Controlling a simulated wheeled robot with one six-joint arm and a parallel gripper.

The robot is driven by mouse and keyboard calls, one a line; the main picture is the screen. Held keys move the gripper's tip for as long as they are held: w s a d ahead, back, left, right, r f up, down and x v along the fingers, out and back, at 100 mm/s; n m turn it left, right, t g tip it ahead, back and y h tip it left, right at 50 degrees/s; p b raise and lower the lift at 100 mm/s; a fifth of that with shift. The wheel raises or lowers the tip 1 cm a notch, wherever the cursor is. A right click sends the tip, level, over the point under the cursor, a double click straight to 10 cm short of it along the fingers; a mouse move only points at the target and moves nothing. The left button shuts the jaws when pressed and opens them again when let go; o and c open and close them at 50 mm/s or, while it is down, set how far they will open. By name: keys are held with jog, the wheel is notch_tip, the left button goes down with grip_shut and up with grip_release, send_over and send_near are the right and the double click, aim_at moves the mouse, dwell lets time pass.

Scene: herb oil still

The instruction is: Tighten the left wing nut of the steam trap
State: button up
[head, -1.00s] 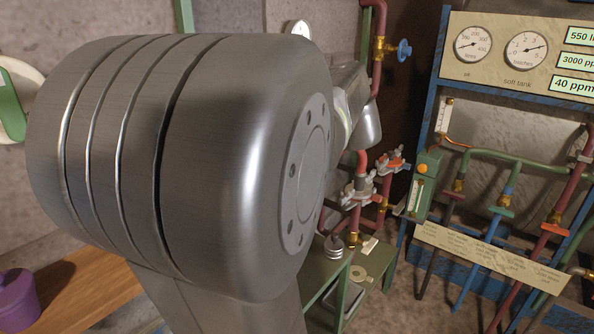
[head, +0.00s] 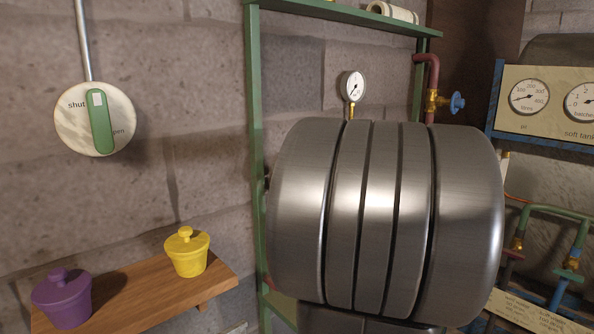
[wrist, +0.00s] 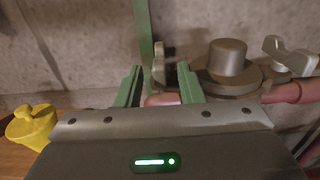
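My gripper (wrist: 158,84) shows in the wrist view with its two green fingers apart. Between and beyond the fingers is a small grey upright part (wrist: 164,62), probably the left wing nut, partly hidden and too blurred to be sure. A pink-red pipe (wrist: 163,100) shows low between the fingers. Right of the fingers is the grey round steam trap lid (wrist: 228,66) with a raised knob. A pale wing nut (wrist: 290,52) with spread wings sits at its right. I see no contact between fingers and nut. In the head view my own arm hides the trap and gripper.
A yellow lidded pot (head: 187,254) and a purple pot (head: 62,300) stand on a wooden shelf (head: 138,292) at left. A shut/open dial (head: 97,118) is on the stone wall. A green frame (head: 254,170), pressure gauge (head: 353,86) and blue-handled valve (head: 456,102) surround my arm.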

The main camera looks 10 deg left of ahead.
jog(key=x, duration=0.5)
jog(key=shift+d, duration=0.1)
grip_shut()
